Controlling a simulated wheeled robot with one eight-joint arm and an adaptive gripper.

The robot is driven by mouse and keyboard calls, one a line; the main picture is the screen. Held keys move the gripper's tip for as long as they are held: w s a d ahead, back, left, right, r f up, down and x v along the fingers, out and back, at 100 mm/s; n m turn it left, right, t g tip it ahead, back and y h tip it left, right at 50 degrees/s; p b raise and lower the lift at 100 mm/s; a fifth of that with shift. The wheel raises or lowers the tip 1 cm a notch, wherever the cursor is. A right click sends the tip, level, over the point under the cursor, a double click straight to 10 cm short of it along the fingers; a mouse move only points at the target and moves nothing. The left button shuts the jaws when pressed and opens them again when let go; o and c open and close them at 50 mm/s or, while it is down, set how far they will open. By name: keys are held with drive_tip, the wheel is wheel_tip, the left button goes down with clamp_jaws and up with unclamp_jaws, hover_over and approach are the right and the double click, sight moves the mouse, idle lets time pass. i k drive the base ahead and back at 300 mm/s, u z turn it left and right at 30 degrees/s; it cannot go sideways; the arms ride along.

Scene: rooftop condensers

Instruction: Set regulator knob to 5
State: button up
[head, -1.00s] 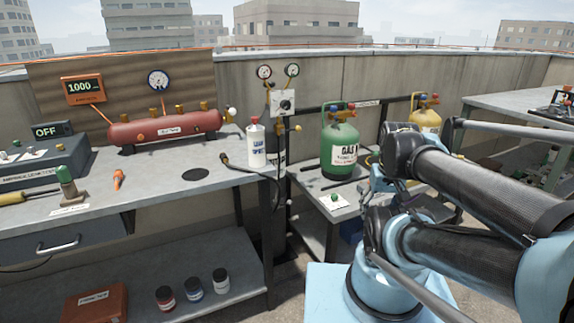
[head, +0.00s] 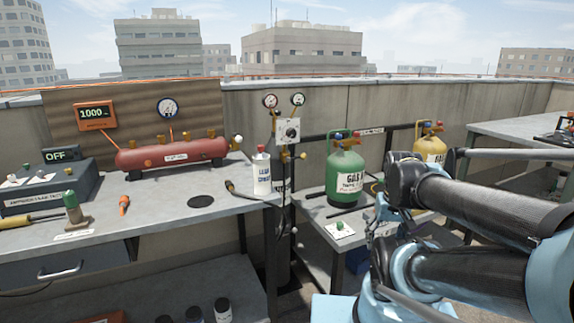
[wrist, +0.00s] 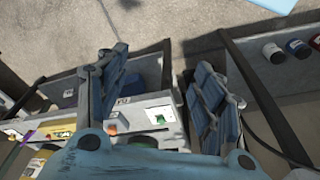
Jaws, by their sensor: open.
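The regulator knob (head: 289,132) is a small dark knob on a pale square plate, below two round gauges (head: 284,100), in the middle of the head view. Its setting is too small to read. My gripper (wrist: 160,75) shows in the wrist view with its two fingers wide apart and nothing between them. It points down toward the floor and the low bench, well away from the knob. In the head view my arm stands at the right, and my gripper is hidden or not clear there.
A white bottle (head: 262,172) stands on the workbench (head: 165,205) left of the regulator. A hose lies beside it. A green gas cylinder (head: 345,170) and a yellow one (head: 430,145) stand to the right. A red tank (head: 172,153) lies at the back.

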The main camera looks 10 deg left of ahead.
sight(291, 133)
drive_tip(key=z, duration=0.35)
drive_tip(key=k, duration=1.55)
drive_tip(key=u, duration=0.35)
drive_tip(key=i, duration=1)
drive_tip(key=z, duration=0.1)
